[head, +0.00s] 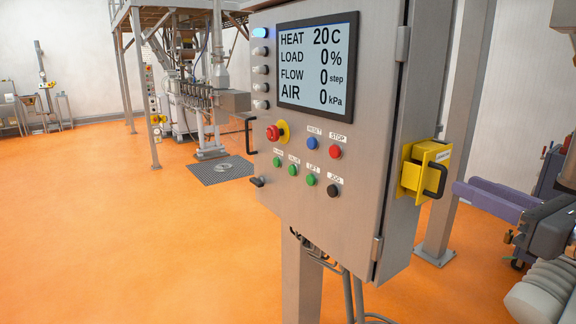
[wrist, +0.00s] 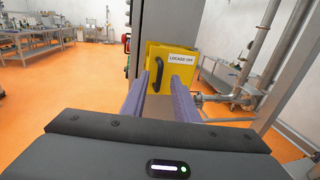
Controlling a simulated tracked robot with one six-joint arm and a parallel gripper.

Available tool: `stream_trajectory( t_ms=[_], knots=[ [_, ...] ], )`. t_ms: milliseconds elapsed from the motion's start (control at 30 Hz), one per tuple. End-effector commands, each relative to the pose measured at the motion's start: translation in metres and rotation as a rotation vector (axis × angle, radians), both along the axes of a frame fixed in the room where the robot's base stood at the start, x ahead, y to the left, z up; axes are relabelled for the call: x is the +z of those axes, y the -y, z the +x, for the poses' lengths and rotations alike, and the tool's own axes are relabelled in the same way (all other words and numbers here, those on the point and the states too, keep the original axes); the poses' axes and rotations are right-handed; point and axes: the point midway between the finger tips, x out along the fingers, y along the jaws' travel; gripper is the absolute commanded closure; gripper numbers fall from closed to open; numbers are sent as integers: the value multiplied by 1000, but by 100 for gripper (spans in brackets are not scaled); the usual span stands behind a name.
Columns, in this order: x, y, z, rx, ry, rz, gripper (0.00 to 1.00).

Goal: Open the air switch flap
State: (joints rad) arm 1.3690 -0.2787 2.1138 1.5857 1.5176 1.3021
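The yellow air switch flap (head: 411,177) is on the right side of the grey control cabinet. It carries a black bow handle (head: 434,181). In the wrist view the flap (wrist: 184,72) faces me, with a white label reading "LOCKED OFF" and the handle (wrist: 158,74) on its left part. It looks shut, and no switch shows. My gripper (wrist: 168,75) points at the flap with its two purple fingers apart and nothing between them. In the head view my gripper (head: 458,190) is right of the flap, with a gap between them.
The cabinet door bears a display (head: 318,64) reading AIR 0 kPa, a red emergency knob (head: 274,132) and several buttons. A steel post (head: 452,140) stands behind the flap. Pipes and a valve (wrist: 238,98) are at the right in the wrist view. The orange floor (head: 130,240) at left is open.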

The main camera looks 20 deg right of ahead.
Motion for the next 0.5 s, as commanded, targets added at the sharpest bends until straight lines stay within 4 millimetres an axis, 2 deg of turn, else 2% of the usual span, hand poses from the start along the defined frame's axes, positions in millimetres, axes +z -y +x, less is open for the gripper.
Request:
stream_trajectory(
  t_ms=[500],
  knots=[
    [0,-7,47,0,0,0,72]
  ],
)
